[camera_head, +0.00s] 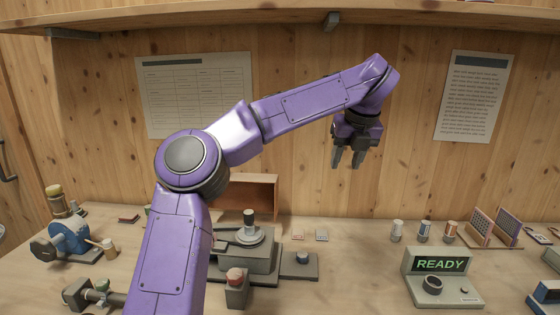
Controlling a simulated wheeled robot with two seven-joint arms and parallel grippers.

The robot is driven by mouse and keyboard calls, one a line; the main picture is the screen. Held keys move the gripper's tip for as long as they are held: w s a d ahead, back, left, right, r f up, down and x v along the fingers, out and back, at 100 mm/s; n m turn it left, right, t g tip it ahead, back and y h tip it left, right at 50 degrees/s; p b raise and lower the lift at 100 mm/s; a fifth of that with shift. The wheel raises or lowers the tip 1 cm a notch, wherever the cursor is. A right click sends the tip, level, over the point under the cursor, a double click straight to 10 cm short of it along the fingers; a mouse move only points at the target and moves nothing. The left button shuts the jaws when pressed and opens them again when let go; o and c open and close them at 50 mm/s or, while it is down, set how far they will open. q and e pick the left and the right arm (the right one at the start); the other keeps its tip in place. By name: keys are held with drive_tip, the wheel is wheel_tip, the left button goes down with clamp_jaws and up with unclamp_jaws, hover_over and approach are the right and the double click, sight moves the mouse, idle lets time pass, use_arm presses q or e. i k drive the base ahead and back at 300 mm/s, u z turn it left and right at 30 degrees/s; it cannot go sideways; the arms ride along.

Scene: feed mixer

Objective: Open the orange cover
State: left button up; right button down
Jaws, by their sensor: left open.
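My left gripper (348,161) hangs in the air right of centre, in front of the wooden wall. Its fingers point down, apart, with nothing between them. An orange-brown, box-like panel (262,183) stands upright behind a grey machine (258,262) on the bench; it may be the orange cover, but I cannot tell for sure. My left arm hides its left part. The gripper is above and to the right of the panel, well apart from it. My right gripper is not in view.
A grey box with a READY screen (441,264) stands at the right. A blue machine (70,238) is at the left. Several small jars (423,232) stand at the back right.

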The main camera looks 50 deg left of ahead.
sight(257, 191)
drive_tip(key=z, duration=1.45)
drive_tip(key=k, duration=1.05)
drive_tip(key=u, duration=1.8)
drive_tip(key=i, duration=0.5)
drive_tip(key=u, duration=0.25)
